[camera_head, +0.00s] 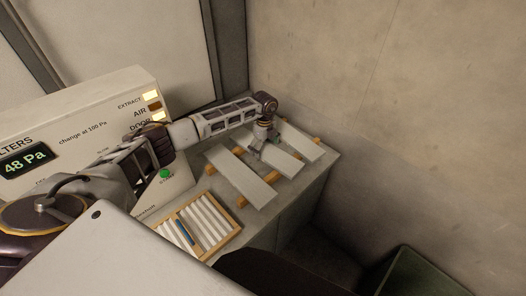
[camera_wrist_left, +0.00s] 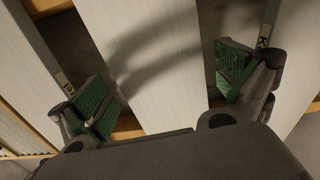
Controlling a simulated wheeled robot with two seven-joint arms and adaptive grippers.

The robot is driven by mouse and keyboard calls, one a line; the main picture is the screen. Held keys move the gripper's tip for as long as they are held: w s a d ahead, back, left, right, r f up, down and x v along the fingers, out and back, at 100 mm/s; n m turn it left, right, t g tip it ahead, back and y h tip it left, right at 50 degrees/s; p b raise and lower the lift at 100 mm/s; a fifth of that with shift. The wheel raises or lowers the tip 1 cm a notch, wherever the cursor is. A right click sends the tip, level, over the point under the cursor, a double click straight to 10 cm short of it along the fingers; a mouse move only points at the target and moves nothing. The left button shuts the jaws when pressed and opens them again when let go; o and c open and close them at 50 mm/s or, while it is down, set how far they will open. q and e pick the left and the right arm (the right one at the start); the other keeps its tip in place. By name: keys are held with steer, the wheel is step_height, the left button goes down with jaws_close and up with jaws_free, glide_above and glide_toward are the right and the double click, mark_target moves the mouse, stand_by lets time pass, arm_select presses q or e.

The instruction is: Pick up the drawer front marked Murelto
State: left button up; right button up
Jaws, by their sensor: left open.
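Three pale drawer fronts lie side by side across wooden strips on a grey-topped cart: a left one (camera_head: 240,178), a middle one (camera_head: 283,163) and a right one (camera_head: 304,141). My left gripper (camera_head: 262,141) is over the middle board's far part. In the left wrist view its green-padded fingers (camera_wrist_left: 165,90) are open, one on each side of the middle board (camera_wrist_left: 150,50), with gaps beside it. The left board (camera_wrist_left: 30,60) and right board (camera_wrist_left: 296,70) carry small edge labels, only partly legible. The name Murelto cannot be read on any board. My right gripper is not in view.
A wooden tray (camera_head: 238,231) with white sticks and one blue stick lies at the cart's near side. A control panel (camera_head: 100,110) reading 48 Pa stands at left. A plain wall (camera_head: 400,100) closes the right, with a green bin (camera_head: 425,270) below.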

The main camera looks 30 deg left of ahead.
arm_select(q)
steer(key=c, duration=1.1)
steer(key=shift+c, duration=0.9)
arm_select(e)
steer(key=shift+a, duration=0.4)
arm_select(q)
steer(key=shift+r, duration=0.1)
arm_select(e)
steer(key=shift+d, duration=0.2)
